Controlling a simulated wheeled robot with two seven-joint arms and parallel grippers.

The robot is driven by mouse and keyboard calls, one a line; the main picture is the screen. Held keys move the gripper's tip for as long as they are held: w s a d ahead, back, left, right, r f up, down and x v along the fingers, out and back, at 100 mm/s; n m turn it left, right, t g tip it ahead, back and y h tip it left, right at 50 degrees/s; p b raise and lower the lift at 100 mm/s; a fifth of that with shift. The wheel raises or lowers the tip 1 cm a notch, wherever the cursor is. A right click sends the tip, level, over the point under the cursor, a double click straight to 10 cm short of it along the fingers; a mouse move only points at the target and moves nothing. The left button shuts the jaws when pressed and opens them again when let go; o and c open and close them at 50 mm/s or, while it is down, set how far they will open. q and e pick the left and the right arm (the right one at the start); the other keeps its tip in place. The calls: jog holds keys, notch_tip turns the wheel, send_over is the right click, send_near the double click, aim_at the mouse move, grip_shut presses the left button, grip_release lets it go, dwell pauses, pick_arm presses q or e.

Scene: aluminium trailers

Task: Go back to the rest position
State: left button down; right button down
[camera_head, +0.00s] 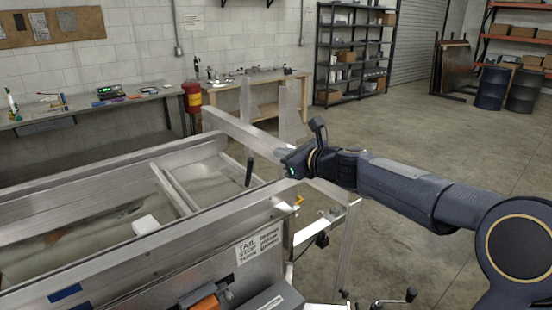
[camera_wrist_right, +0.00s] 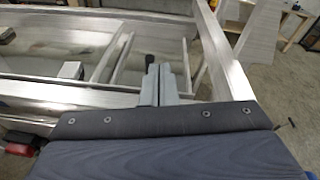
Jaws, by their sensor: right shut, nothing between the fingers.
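My right gripper (camera_head: 283,158) reaches in from the right in the head view, at the near right corner of an aluminium trailer (camera_head: 120,251). In the right wrist view the gripper's two grey fingers (camera_wrist_right: 157,84) are together with nothing between them, in front of the trailer's rails. I cannot tell whether the fingertips touch the metal. A black upright handle (camera_head: 249,171) stands just left of the gripper in the head view. My left gripper is in neither view.
A white block (camera_head: 146,225) lies inside the trailer. A workbench (camera_head: 88,106) with tools runs along the wall, with a red bin (camera_head: 192,97) beside it. A second bench (camera_head: 258,79) and shelves (camera_head: 352,55) stand behind. Open concrete floor (camera_head: 400,138) lies beyond my right arm.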

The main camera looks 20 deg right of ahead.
jog(key=shift+r, duration=0.35)
jog(key=shift+s+d, duration=0.1)
jog(key=shift+s, duration=0.05)
jog(key=s+a+f+n+g+b, duration=0.1)
jog(key=s+f+n+g, duration=0.15)
jog(key=s+n, duration=0.4)
jog(key=s+a+f+n+g+y, duration=0.1)
jog(key=s+a+f+n, duration=0.15)
jog(key=s+n, duration=0.4)
jog(key=s+a+f+n+g+b, duration=0.1)
jog(key=s+f+n, duration=0.25)
jog(key=s, duration=0.55)
jog(key=s+d+f+n+g+h+b, duration=0.1)
jog(key=s+f+n+g+h, duration=0.2)
jog(key=s+f+n, duration=0.8)
jog(key=s+f+g, duration=0.1)
jog(key=s+f, duration=0.1)
jog(key=s, duration=0.3)
jog(key=shift+d, duration=0.3)
jog(key=shift+f, duration=0.1)
